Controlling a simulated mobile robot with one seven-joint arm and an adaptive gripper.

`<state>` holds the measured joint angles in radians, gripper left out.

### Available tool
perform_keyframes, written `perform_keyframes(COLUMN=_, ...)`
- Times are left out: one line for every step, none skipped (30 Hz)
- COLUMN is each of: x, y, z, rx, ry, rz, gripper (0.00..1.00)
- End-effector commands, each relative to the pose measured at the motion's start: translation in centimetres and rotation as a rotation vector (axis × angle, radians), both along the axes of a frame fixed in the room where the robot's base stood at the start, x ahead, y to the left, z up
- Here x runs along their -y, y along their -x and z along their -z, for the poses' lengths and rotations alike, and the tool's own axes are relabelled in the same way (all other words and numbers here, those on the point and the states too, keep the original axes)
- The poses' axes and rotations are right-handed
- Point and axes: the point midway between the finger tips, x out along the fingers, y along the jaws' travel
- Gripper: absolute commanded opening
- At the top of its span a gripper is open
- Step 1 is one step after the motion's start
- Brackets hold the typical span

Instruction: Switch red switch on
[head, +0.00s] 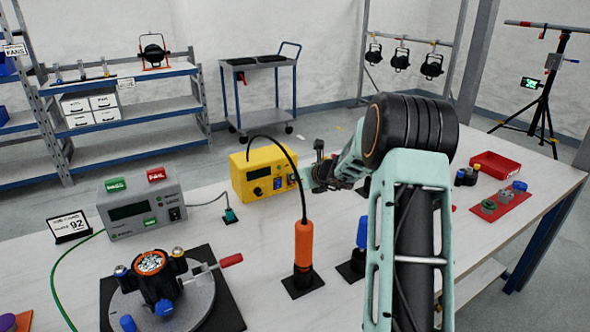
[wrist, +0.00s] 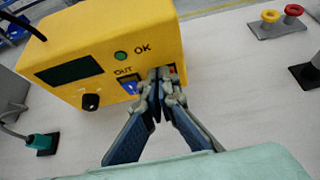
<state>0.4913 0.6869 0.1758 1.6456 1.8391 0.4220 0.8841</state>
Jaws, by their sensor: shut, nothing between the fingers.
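The yellow box (head: 262,160) stands on the table's far side; it also fills the upper left of the wrist view (wrist: 110,30). Its front has a dark display (wrist: 69,71), a black knob (wrist: 91,101), a green OK light (wrist: 120,56) and a blue switch (wrist: 131,87) marked OUT. The red switch (wrist: 172,69) is at the right end of this front, mostly hidden behind the fingers. My gripper (wrist: 160,76) is shut and empty, its tips in front of the panel between the blue and red switches. Contact with the red switch cannot be told.
An orange tool (head: 303,245) with a black cable stands upright in front of the box. A grey tester (head: 140,208) is to its left, with a round fixture (head: 158,290) nearer. A red tray (head: 496,166) lies at the right. The table before the box is mostly clear.

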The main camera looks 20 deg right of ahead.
Motion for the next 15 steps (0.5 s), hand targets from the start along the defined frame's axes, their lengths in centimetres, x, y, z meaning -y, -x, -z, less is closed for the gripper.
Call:
perform_keyframes(x=-0.04, y=-0.10, z=-0.66, rx=-0.011, ry=0.002, rz=-0.001, gripper=0.00)
perform_keyframes(x=-0.03, y=-0.13, z=-0.68, rx=-0.017, ry=0.004, rz=-0.001, gripper=0.00)
perform_keyframes(x=-0.01, y=-0.18, z=-0.71, rx=-0.025, ry=0.006, rz=-0.001, gripper=0.00)
perform_keyframes(x=-0.02, y=-0.20, z=-0.71, rx=-0.031, ry=0.006, rz=0.000, gripper=0.00)
perform_keyframes(x=-0.02, y=-0.22, z=-0.70, rx=-0.038, ry=0.007, rz=0.000, gripper=0.00)
perform_keyframes(x=-0.04, y=-0.25, z=-0.72, rx=-0.046, ry=0.009, rz=0.000, gripper=0.00)
perform_keyframes(x=-0.03, y=-0.29, z=-0.78, rx=-0.051, ry=0.010, rz=0.000, gripper=0.00)
perform_keyframes(x=-0.04, y=-0.32, z=-0.82, rx=-0.057, ry=0.012, rz=-0.001, gripper=0.00)
perform_keyframes(x=-0.04, y=-0.36, z=-0.82, rx=-0.065, ry=0.013, rz=0.000, gripper=0.00)
perform_keyframes(x=-0.05, y=-0.37, z=-0.81, rx=-0.071, ry=0.014, rz=0.000, gripper=0.00)
perform_keyframes(x=-0.06, y=-0.37, z=-0.82, rx=-0.076, ry=0.015, rz=0.001, gripper=0.00)
perform_keyframes(x=-0.07, y=-0.39, z=-0.83, rx=-0.084, ry=0.017, rz=-0.001, gripper=0.00)
perform_keyframes(x=-0.10, y=-0.42, z=-0.83, rx=-0.089, ry=0.018, rz=-0.001, gripper=0.00)
perform_keyframes(x=-0.11, y=-0.43, z=-0.79, rx=-0.094, ry=0.019, rz=-0.001, gripper=0.00)
perform_keyframes(x=-0.13, y=-0.46, z=-0.75, rx=-0.099, ry=0.020, rz=-0.001, gripper=0.00)
